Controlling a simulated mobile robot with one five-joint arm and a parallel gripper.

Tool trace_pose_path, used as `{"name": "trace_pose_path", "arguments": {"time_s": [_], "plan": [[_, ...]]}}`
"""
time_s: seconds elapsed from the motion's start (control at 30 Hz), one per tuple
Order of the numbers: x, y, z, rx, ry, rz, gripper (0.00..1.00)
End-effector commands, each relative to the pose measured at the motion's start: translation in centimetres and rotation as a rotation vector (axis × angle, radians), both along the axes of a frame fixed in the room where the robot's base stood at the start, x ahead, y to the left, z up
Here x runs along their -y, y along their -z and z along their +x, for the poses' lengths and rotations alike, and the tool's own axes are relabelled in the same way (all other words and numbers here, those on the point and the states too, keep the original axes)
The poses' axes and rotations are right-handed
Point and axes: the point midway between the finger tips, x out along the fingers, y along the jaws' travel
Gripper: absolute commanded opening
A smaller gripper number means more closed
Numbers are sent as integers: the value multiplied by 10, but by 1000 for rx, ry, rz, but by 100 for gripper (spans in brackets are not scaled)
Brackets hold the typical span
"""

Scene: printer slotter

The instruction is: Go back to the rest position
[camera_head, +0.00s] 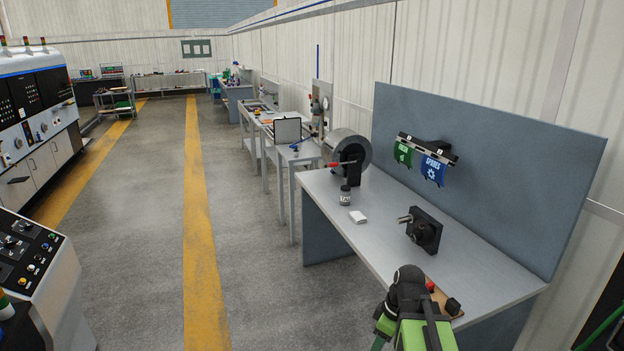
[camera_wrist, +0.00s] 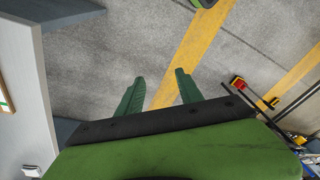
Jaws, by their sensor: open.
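My gripper (camera_wrist: 160,88) shows in the wrist view with its two green fingers wide apart. Nothing is between them; grey floor with a yellow stripe lies beyond. In the head view my green and black arm (camera_head: 412,312) is at the bottom right, over the front edge of the grey workbench (camera_head: 378,232). My fingertips cannot be made out clearly there. In the wrist view a bench edge (camera_wrist: 35,90) is to the left of my gripper, apart from it.
On the workbench are a dark motor-like block (camera_head: 425,232), a small jar (camera_head: 345,195), a white box (camera_head: 358,217) and a large spool (camera_head: 350,150). Green and blue packets (camera_head: 420,162) hang on the back panel. A control console (camera_head: 35,275) stands left. The striped aisle (camera_head: 140,230) is clear.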

Motion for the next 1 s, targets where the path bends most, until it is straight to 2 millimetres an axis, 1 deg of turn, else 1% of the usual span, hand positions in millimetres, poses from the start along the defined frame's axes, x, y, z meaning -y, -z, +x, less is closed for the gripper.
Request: {"name": "trace_pose_path", "arguments": {"time_s": [0.03, 0.1, 0.13, 0.2, 0.27, 0.4, 0.5, 0.6, 0.7, 1.0], "plan": [[-25, 18, -3, -17, 19, -19, 43], [-52, 29, -7, -40, 84, -51, 43], [-62, 32, -9, -51, 125, -65, 43], [-73, 36, -13, -68, 234, -97, 43], [-71, 35, -16, -81, 351, -122, 43], [-57, 33, -20, -100, 632, -162, 43], [-52, 33, -19, -108, 795, -174, 43], [-51, 33, -19, -117, 898, -172, 43], [-51, 33, -19, -121, 934, -169, 43], [-51, 33, -19, -122, 934, -169, 43]]}}
